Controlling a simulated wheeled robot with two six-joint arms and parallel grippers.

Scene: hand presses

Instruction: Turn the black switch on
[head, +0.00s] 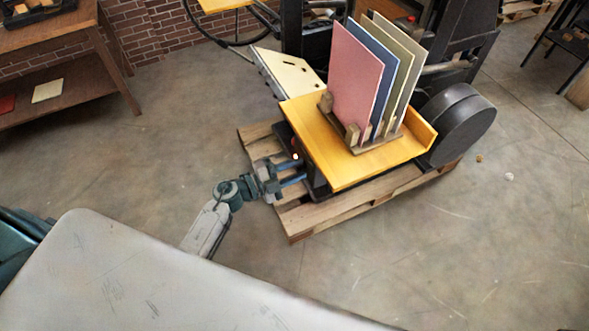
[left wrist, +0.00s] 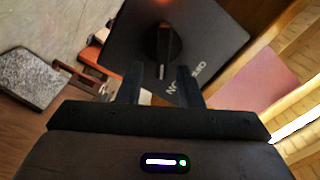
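The black switch (left wrist: 163,46) is a dark knob on a black panel (left wrist: 215,40) in the left wrist view. It points roughly up and down in that picture. White lettering on the panel reads ON below the knob, with more letters to the right, hard to read. A small orange glow sits at the top edge. My left gripper (left wrist: 160,75) is open, with its two fingers apart and the knob just beyond the gap between the tips. In the head view my left gripper (head: 294,172) is beside the press, and the knob cannot be made out. My right gripper is not in view.
The press has a yellow table (head: 350,170) bearing a wooden rack with several coloured boards (head: 355,75). It stands on a wooden pallet (head: 310,222). A grey surface (head: 130,275) fills the lower left. A wooden shelf (head: 50,45) stands at upper left. The floor at right is mostly clear.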

